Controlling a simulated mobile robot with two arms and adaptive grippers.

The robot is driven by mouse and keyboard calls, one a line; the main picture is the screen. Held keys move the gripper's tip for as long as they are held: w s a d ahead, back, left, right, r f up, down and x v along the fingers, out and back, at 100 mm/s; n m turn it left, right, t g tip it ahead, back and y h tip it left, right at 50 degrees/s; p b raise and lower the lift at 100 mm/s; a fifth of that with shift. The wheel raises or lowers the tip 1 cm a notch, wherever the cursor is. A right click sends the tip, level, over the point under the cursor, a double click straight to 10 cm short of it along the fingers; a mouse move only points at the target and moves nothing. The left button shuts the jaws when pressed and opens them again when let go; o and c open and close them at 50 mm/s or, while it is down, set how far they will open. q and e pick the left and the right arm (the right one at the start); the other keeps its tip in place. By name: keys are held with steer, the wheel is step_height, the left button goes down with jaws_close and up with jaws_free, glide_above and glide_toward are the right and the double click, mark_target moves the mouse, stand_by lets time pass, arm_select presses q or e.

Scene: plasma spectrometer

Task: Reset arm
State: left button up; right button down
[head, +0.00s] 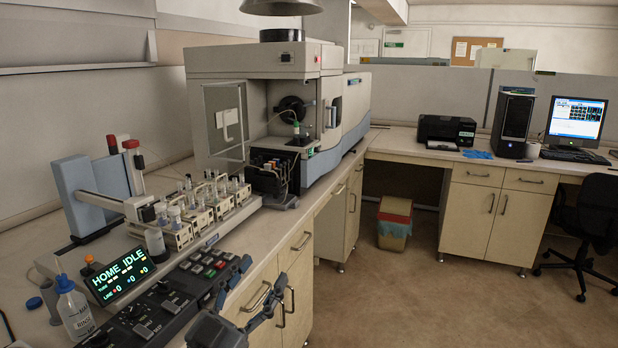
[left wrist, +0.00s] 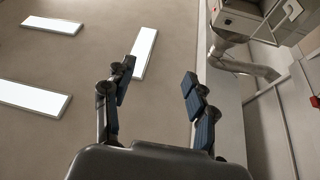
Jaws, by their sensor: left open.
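The autosampler's grey-blue tower (head: 75,195) stands at the left of the bench in the head view. The lit display (head: 122,272) reads "HOME IDLE" with zeros below. The control panel (head: 165,308) with knobs and coloured buttons lies in front. My left gripper (head: 262,278) is at the bottom of the head view, open and empty, right of the panel by the bench's front edge. In the left wrist view its two fingers (left wrist: 157,80) are spread with nothing between them. My right gripper is not in view.
Vial racks (head: 205,210) stand behind the panel. The spectrometer (head: 262,100) is at the back. A wash bottle (head: 73,308) stands at the lower left. Drawer handles stick out below the bench. The floor (head: 400,300) to the right is clear, with a waste bin (head: 394,230).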

arm_select(q)
steer(key=s+a+f+n+g+y, duration=0.35)
steer(key=a+f+y, duration=0.25)
steer(key=f, duration=0.5)
steer(key=s+a+f+n+g+y, duration=0.35)
steer(key=a+f+y, duration=0.2)
steer(key=f, duration=0.45)
steer(key=s+f+g, duration=0.5)
steer(key=s+f, duration=0.1)
steer(key=s, duration=0.5)
steer(key=s+f+g, duration=0.4)
steer(key=s+f, duration=0.3)
steer(key=s, duration=0.3)
step_height(320, 180, down, 25)
steer(key=m+g, duration=0.1)
steer(key=g, duration=0.1)
steer(key=s+a+f, duration=0.2)
steer(key=s+f, duration=0.6)
steer(key=s, duration=0.1)
steer(key=s+a+f, duration=0.1)
steer(key=s+f, duration=0.7)
steer(key=f, duration=0.1)
steer(key=shift+s+a+g, duration=0.35)
steer(key=shift+g, duration=0.05)
